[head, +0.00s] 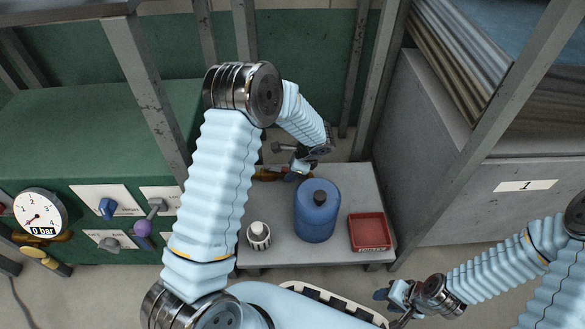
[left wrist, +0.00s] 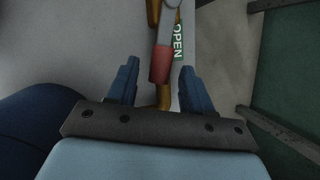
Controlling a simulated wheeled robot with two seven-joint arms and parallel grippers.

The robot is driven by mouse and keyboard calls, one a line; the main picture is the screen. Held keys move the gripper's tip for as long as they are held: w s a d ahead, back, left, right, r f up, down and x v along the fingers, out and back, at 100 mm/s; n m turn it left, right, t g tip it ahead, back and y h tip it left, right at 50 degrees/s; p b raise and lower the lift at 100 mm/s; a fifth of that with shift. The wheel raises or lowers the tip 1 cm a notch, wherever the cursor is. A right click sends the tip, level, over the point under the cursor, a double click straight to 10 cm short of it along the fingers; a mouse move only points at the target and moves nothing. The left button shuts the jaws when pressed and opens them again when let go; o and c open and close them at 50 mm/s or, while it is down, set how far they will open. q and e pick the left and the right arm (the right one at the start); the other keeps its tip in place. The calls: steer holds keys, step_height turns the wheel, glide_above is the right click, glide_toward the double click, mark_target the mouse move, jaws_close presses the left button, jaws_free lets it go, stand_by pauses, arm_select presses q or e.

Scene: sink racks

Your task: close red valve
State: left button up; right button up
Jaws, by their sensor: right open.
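The red valve handle (left wrist: 160,64) shows in the left wrist view, between and just beyond the two blue fingertips. It joins a brass-coloured pipe (left wrist: 153,12). My left gripper (left wrist: 158,72) is open, with a gap on each side of the handle. In the head view my left gripper (head: 300,166) is at the back of the grey table, behind the blue canister, beside the brass pipe (head: 268,174). The red handle cannot be made out there. My right gripper (head: 384,295) is open and empty, low in front of the table.
A gauge (head: 40,214) reading 0 bar is at left. Metal posts (head: 145,85) frame the area.

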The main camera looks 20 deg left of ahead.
arm_select(q)
steer(key=p+v, duration=0.3)
steer(key=v, duration=1)
steer(key=shift+d+r, duration=0.2)
steer(key=shift+r, duration=0.15)
steer(key=shift+s, duration=0.1)
